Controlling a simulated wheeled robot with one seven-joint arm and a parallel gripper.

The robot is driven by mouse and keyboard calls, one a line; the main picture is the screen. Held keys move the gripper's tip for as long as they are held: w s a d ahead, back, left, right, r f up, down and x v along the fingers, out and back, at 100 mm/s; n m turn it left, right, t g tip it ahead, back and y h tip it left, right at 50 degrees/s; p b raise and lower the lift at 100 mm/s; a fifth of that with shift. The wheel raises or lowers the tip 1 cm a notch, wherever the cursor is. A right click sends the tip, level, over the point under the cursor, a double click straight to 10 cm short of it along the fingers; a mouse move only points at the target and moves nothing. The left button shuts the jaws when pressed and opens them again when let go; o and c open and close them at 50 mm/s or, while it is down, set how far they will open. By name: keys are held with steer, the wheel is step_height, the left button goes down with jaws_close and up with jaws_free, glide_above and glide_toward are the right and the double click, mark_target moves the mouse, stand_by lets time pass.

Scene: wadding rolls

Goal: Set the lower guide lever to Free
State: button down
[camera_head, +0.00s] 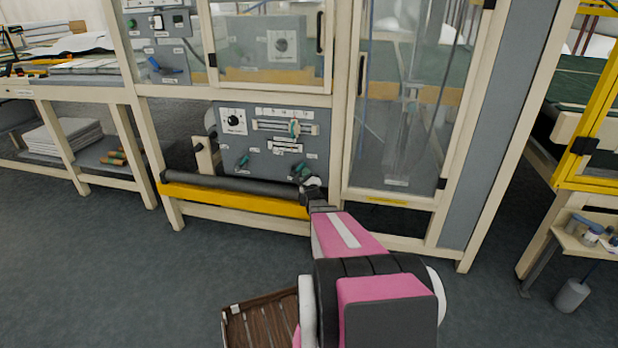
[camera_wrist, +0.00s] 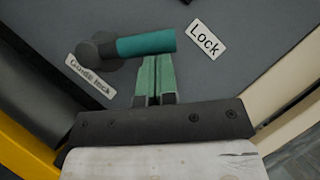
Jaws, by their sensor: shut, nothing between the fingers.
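The guide lever has a teal handle (camera_wrist: 146,43) on a dark round pivot (camera_wrist: 98,52) in the wrist view. Its handle points right, with its end beside the "Lock" label (camera_wrist: 206,39). A "Guide lock" label (camera_wrist: 90,75) sits below the pivot. No "Free" label can be read. My gripper (camera_wrist: 154,62) is shut and empty, its green fingertips right against or just short of the handle's lower side; contact is unclear. In the head view the lever (camera_head: 303,169) is at the lower right of the grey panel (camera_head: 268,172), partly hidden by my gripper (camera_head: 310,184).
Another teal lever (camera_head: 243,161) is on the lower left of the panel. A dial (camera_head: 234,121) and slider scales (camera_head: 285,128) are above. A dark roller (camera_head: 232,183) and yellow bar (camera_head: 230,200) run in front. A clear door (camera_head: 400,110) stands right.

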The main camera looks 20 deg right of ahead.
stand_by(0.4)
steer(key=shift+a+r+n+y, duration=0.15)
steer(key=shift+r+n+y, duration=0.15)
steer(key=shift+n, duration=0.2)
steer(key=shift+w+r+n, duration=0.1)
steer(key=shift+n, duration=0.2)
steer(key=w+a+r+n+g+y, duration=0.1)
steer(key=w+a+r+n+g, duration=0.2)
steer(key=n, duration=0.6)
steer(key=shift+w+a+r+n+g+y, duration=0.15)
steer(key=shift+w+a+n+g+y, duration=0.2)
steer(key=shift+w+a+g, duration=1.15)
steer(key=shift+s+a, duration=0.2)
steer(key=shift+a, duration=0.25)
steer(key=shift+s+a, duration=0.2)
steer(key=shift+a, duration=0.25)
